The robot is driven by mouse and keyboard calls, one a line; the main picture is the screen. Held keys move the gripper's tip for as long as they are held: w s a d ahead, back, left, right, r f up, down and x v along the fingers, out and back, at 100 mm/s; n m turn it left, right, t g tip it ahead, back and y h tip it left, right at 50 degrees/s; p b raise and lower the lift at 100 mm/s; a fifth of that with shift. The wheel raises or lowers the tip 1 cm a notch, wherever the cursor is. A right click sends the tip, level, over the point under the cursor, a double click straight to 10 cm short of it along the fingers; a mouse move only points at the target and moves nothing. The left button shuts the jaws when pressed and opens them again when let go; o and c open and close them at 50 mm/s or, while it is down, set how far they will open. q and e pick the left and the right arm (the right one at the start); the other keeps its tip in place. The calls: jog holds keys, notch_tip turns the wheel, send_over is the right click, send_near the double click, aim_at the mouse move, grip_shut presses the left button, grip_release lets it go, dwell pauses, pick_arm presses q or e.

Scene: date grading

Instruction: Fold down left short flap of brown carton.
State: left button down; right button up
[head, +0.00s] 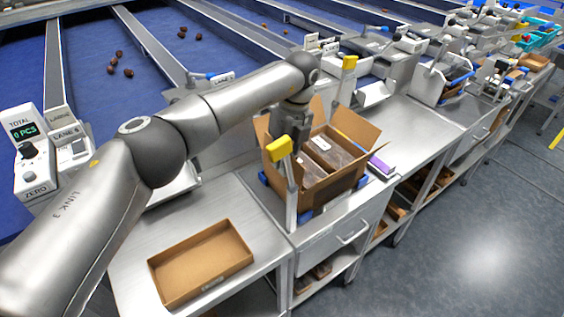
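The brown carton (336,188) stands on the steel bench in the middle of the head view, with several upper flaps raised or spread outward. Dark packs with pale labels (328,153) lie inside it. My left arm reaches in from the left, and my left gripper (293,130) points down at the carton's left side, by the raised flap there. Its fingertips are partly hidden behind a yellow-capped post and the carton, so I cannot tell whether they touch the flap or how far they are open. My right gripper is out of view.
A yellow-capped post (279,149) stands close in front of the carton's left side, and another (348,63) stands behind. Blue corner stops (362,182) sit at the carton's base. A purple box (380,167) lies to its right. A shallow brown tray (202,290) lies front left.

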pick_arm(q)
jog(key=shift+y, duration=0.3)
jog(key=shift+w, duration=0.1)
dwell(0.3)
jog(key=c, duration=1.7)
grip_release()
jog(key=v, duration=0.7)
jog(key=shift+r, duration=0.25)
jog(key=shift+w+d, duration=0.1)
